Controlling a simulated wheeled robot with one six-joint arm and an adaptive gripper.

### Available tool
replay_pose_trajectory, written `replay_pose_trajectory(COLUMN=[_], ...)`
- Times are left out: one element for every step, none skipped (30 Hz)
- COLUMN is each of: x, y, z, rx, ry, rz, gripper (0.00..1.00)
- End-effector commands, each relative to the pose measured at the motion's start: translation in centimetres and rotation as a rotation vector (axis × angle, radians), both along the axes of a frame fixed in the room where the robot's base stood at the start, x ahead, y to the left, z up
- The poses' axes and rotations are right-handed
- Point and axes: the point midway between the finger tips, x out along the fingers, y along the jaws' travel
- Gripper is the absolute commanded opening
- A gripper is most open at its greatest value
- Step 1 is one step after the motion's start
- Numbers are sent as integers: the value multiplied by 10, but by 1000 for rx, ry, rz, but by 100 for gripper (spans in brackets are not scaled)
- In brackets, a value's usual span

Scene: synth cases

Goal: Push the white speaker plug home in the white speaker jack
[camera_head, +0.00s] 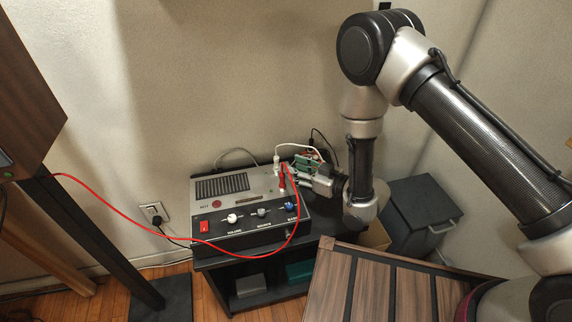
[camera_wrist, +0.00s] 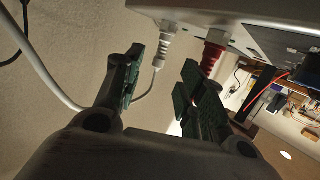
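The white speaker plug (camera_head: 277,162) stands at the back right of the grey amplifier (camera_head: 262,190), its white cable arching off to the right. In the wrist view the white plug (camera_wrist: 164,46) is at the top, against the amplifier's pale panel; I cannot tell how deep it sits. The white jack is hidden by the plug. My gripper (camera_head: 297,174) is just right of the plugs. In the wrist view its green-padded fingers (camera_wrist: 160,68) are apart, with the white plug in line with the gap near the tips. No contact with it shows.
A red plug (camera_head: 282,182) stands close beside the white one; it also shows in the wrist view (camera_wrist: 212,56), near the right finger. Its red cable (camera_head: 130,217) loops across the amplifier's front to the left. The wall is close behind. A dark bin (camera_head: 418,215) stands right.

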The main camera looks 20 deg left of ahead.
Motion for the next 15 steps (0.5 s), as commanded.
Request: replay_pose_trajectory(x=[-4,-6,-9,-11,-13,-15,-16,-18,-20,-21,-21,-22,-22,-23,-23], y=[-11,-17,-25,-30,-35,-41,-45,-48,-52,-54,-56,-58,-59,-59,-59], z=[2,3,4,6,7,7,8,9,10,10,11,11,12,12,12], rx=[-2,-1,-2,-2,1,-1,-1,0,-1,0,0,1,1,1,1], ry=[3,2,1,1,2,2,1,0,1,0,0,0,0,0,0], rz=[-1,-1,-2,-1,-1,-2,-2,0,1,0,0,0,0,0,0], gripper=[40,40,40,40,40,40,40,40,40,40,40,40,40,40,40])
